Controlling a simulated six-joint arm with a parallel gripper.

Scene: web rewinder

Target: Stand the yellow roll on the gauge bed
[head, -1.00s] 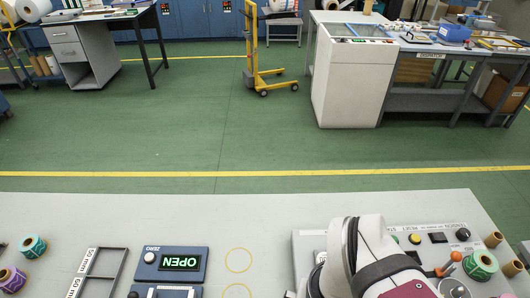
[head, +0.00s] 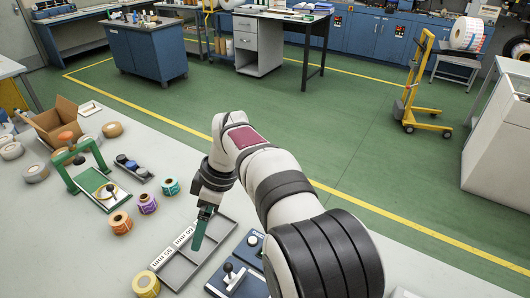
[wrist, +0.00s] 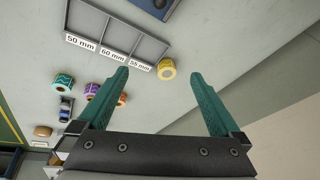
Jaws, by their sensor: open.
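The yellow roll (head: 146,284) rests on the grey bench at the bottom left of the head view, near the labelled tray. In the wrist view the yellow roll (wrist: 166,69) appears beyond and between my fingertips, with nothing touching it. My gripper (wrist: 160,82) is open and empty, its two green fingers spread apart. In the head view my gripper (head: 199,230) hangs over the tray, up and right of the yellow roll.
The divided tray (head: 180,272) carries 50, 60 and 55 mm labels. Orange (head: 121,222), purple (head: 147,203) and teal (head: 170,186) rolls stand in a row beyond it. A green arched fixture (head: 72,168) and an open carton (head: 62,122) are farther left.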

